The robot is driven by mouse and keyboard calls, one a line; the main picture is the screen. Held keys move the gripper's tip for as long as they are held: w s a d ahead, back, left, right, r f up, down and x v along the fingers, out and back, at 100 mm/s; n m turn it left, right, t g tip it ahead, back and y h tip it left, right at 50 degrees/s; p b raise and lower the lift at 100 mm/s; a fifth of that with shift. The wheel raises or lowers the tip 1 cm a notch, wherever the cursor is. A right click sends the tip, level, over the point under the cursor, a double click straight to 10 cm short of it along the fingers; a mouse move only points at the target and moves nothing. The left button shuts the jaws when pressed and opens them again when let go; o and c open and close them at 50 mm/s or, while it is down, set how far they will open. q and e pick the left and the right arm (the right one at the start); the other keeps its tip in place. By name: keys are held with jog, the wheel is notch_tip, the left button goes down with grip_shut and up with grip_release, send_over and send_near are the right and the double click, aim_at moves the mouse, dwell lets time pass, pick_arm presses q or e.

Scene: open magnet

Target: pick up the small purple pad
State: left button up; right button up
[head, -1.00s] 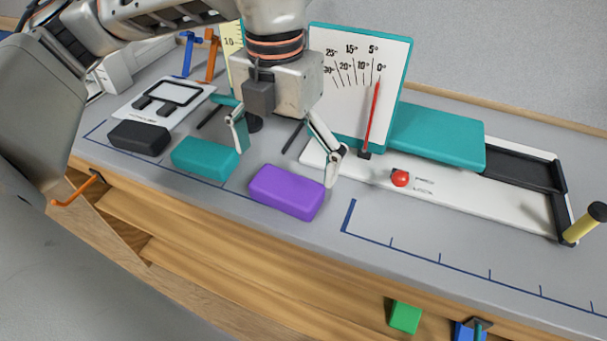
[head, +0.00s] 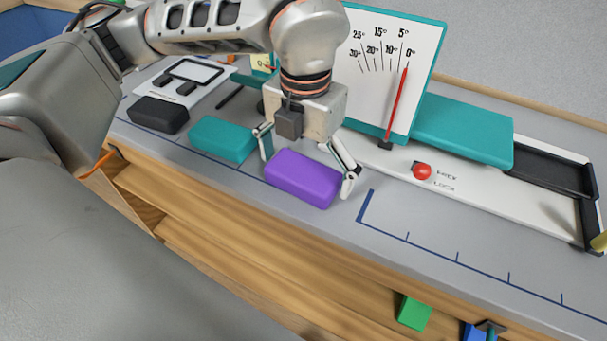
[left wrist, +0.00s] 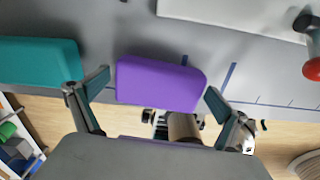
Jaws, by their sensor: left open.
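The small purple pad (head: 303,177) lies flat on the grey bench top near its front edge. It also shows in the left wrist view (left wrist: 160,82), between the two fingers. My left gripper (head: 307,166) is open, with one finger near each end of the pad. In the head view its fingertips come down close beside the pad's ends; I cannot tell whether they touch it. In the left wrist view the gripper (left wrist: 155,92) shows a small gap at each side. My right gripper is not in view.
A teal pad (head: 222,139) lies just left of the purple one, near my left finger, with a black pad (head: 158,114) beyond it. An angle scale board (head: 385,65) and a red knob (head: 422,171) stand to the right. The bench front right is clear.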

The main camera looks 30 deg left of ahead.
pick_arm(q)
jog(key=c, duration=0.9)
jog(key=shift+r, duration=0.2)
